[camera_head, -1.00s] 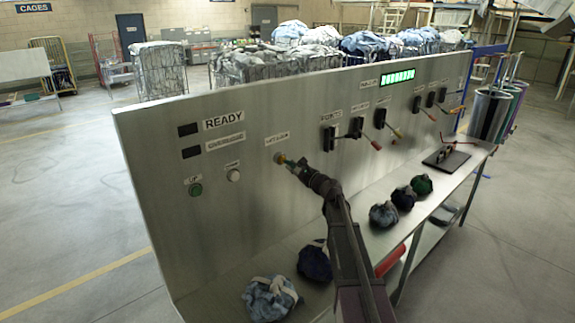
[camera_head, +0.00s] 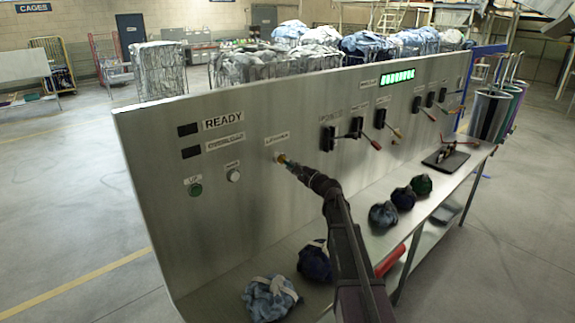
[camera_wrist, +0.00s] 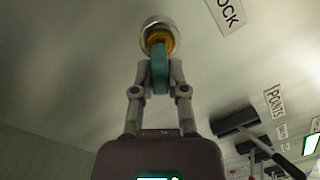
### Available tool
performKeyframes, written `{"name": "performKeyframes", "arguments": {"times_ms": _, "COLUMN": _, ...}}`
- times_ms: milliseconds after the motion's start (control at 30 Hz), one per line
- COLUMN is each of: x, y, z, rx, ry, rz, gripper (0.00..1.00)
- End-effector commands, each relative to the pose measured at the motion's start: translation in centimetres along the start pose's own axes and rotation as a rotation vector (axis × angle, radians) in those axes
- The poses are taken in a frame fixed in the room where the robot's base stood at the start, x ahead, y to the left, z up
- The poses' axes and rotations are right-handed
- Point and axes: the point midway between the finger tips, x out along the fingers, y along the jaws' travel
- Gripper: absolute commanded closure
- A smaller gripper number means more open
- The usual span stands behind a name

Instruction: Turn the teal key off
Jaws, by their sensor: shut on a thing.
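The teal key (camera_wrist: 160,72) is in the wrist view, upper middle, its head seen nearly edge-on. It sits in a round silver lock with a yellow-orange centre (camera_wrist: 158,38) on the steel panel. My gripper (camera_wrist: 160,80) is shut on the key's head, one finger on each side. In the head view my gripper (camera_head: 291,168) reaches the lock (camera_head: 281,158) below a small label; the key itself is mostly hidden there by the gripper.
Levers (camera_head: 365,134) stick out of the panel (camera_head: 250,130) to the right. Several tied bags (camera_head: 383,214) stand on the shelf below. A green button (camera_head: 195,190) and a white one (camera_head: 233,175) are to the left. The panel around the lock is clear.

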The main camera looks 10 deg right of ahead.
Motion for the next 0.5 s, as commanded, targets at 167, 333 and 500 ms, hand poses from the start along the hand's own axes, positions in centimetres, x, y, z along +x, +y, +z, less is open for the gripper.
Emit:
{"name": "performKeyframes", "arguments": {"times_ms": 167, "x": 0.01, "y": 0.04, "z": 0.04, "rx": -0.072, "ry": -0.001, "rz": 0.001, "gripper": 1.0}}
{"name": "performKeyframes", "arguments": {"times_ms": 333, "x": 0.02, "y": 0.04, "z": 0.04, "rx": -0.079, "ry": -0.001, "rz": 0.001, "gripper": 1.0}}
{"name": "performKeyframes", "arguments": {"times_ms": 500, "x": 0.02, "y": 0.04, "z": 0.04, "rx": -0.08, "ry": -0.001, "rz": 0.001, "gripper": 1.0}}
